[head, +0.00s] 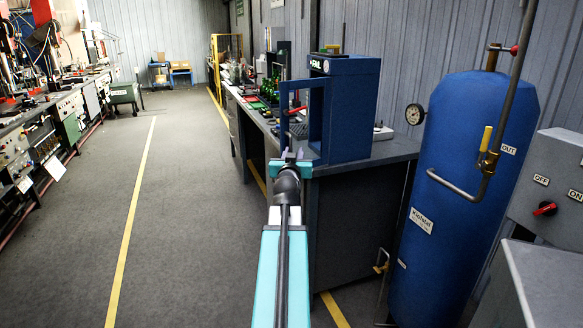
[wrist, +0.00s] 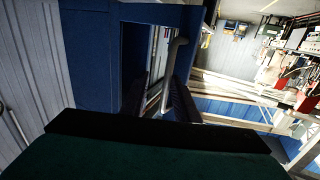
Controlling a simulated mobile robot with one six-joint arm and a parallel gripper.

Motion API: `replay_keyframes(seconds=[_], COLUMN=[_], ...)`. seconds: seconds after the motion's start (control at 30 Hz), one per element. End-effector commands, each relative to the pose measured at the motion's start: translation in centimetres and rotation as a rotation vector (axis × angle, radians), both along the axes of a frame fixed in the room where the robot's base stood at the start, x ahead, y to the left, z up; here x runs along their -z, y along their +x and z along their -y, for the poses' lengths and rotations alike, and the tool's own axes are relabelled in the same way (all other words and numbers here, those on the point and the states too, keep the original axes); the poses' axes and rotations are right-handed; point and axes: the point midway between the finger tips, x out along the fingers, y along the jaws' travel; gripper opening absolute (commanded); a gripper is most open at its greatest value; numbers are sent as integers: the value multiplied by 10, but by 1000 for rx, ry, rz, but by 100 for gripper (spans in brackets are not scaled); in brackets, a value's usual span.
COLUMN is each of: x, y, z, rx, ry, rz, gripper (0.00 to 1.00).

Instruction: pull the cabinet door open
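The blue cabinet (head: 352,105) stands on the near end of the dark bench. Its blue-framed door (head: 283,105) stands out from the cabinet's front toward the left, so it looks partly open. My gripper (head: 291,155) is at the door's lower edge in the head view. In the wrist view, my gripper's dark fingers (wrist: 166,100) are apart, with a grey bar handle (wrist: 174,65) between them. The handle lies close to the right finger, and a gap shows on its left. Whether they touch is unclear. Blue cabinet framing (wrist: 88,65) fills the left of the wrist view.
A blue tank (head: 462,190) with a gauge and pipe stands close on the right, beside a grey switch box (head: 550,185). The floor (head: 190,220) to the left is clear.

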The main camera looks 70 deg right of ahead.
Motion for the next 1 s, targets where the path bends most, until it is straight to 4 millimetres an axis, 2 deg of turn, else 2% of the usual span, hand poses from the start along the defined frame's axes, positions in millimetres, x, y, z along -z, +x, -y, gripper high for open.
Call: replay_keyframes(seconds=[0.53, 1.0], x=[3, 3], y=[-18, -20], z=[-48, -50], rx=[1, 7], ry=[0, -1], rz=[1, 1], gripper=[28, 28])
